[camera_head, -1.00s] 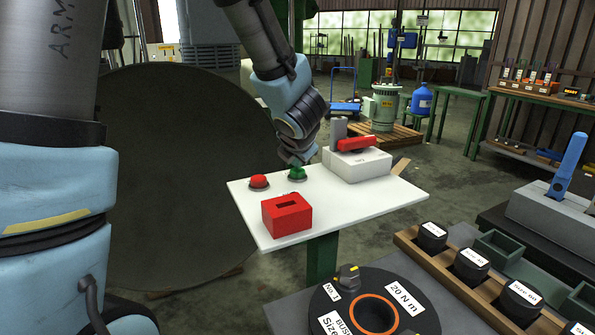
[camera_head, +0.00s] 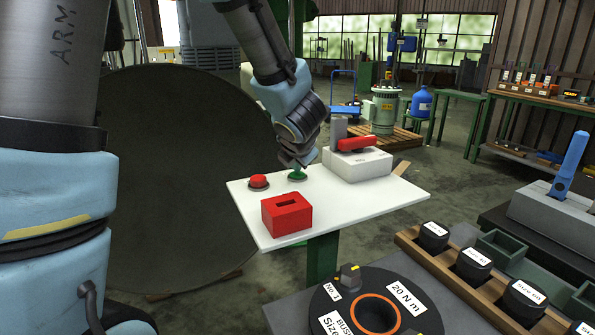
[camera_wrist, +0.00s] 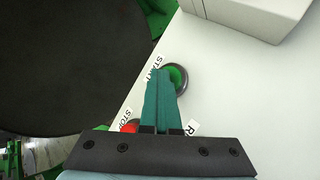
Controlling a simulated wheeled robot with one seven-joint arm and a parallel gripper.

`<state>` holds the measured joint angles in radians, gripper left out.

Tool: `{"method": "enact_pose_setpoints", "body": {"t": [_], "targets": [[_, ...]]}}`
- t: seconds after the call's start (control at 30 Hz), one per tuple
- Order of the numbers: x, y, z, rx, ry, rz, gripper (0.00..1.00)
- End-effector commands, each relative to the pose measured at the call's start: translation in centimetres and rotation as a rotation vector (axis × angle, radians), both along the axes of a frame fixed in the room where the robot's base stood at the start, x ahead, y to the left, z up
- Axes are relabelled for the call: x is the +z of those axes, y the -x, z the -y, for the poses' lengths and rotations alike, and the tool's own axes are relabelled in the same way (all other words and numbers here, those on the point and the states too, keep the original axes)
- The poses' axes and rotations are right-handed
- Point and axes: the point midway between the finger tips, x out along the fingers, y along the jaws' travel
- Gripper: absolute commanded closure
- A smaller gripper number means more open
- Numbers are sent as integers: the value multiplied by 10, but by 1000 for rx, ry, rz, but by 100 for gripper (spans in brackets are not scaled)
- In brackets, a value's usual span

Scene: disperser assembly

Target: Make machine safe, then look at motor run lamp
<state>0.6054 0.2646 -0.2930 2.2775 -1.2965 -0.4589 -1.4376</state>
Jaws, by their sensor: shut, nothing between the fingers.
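A white panel table (camera_head: 350,213) carries a red stop button (camera_head: 258,182), a green start button (camera_head: 297,175), a red slotted box (camera_head: 287,214) and a grey-white switch box (camera_head: 358,164) with a red lever (camera_head: 357,144). My gripper (camera_head: 298,163) is shut and empty, pointing down at the green button. In the wrist view its fingers (camera_wrist: 163,82) lie close beside the green button (camera_wrist: 177,77), and I cannot tell if they touch it. The red button (camera_wrist: 129,127) is partly hidden by my gripper there, near a STOP label. I cannot pick out a motor run lamp.
A large dark disc (camera_head: 185,175) stands left of the table. A bench at the front right holds a round plate labelled 20 N m (camera_head: 405,297) and a wooden rack (camera_head: 440,270) of black sockets. Open floor lies behind the table.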

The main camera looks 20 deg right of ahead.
Motion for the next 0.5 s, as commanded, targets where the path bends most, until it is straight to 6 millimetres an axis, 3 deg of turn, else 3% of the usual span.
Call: {"method": "enact_pose_setpoints", "body": {"t": [0.5], "targets": [[4, 0, -1, 1, -1, -2, 100]]}}
